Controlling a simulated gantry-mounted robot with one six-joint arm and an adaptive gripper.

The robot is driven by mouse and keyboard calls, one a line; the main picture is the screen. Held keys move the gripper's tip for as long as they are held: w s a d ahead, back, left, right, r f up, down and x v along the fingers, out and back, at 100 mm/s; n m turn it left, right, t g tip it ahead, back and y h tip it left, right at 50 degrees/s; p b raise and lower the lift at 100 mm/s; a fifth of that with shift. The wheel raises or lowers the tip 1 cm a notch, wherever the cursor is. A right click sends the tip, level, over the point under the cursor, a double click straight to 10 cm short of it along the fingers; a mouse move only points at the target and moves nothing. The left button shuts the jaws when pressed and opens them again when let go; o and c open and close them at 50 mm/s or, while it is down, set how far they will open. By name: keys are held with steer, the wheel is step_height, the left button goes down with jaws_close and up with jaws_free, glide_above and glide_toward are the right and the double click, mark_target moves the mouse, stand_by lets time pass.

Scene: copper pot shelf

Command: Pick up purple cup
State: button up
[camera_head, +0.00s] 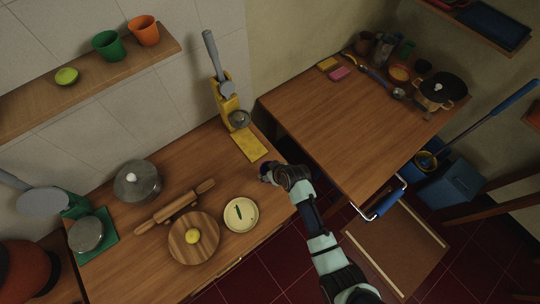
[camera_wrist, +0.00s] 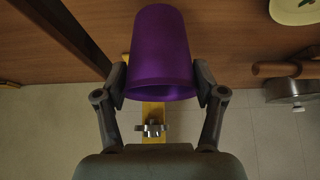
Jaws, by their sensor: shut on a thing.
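A purple cup (camera_wrist: 160,50) is between the two fingers of my gripper (camera_wrist: 161,82) in the wrist view. The fingers press on its sides near the wide rim, and the rim faces toward my palm. In the head view my gripper (camera_head: 268,174) is over the right end of the left wooden counter (camera_head: 150,262). The cup is hard to make out there, hidden by my gripper and arm. I cannot tell from these views whether the cup's base touches the counter.
A yellow press (camera_head: 230,105) stands behind my gripper. The right table (camera_head: 350,130) has a wide clear middle. A gap separates the two.

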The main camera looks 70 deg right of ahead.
step_height(320, 180, up, 18)
steer(key=p, duration=0.2)
steer(key=shift+f, duration=0.15)
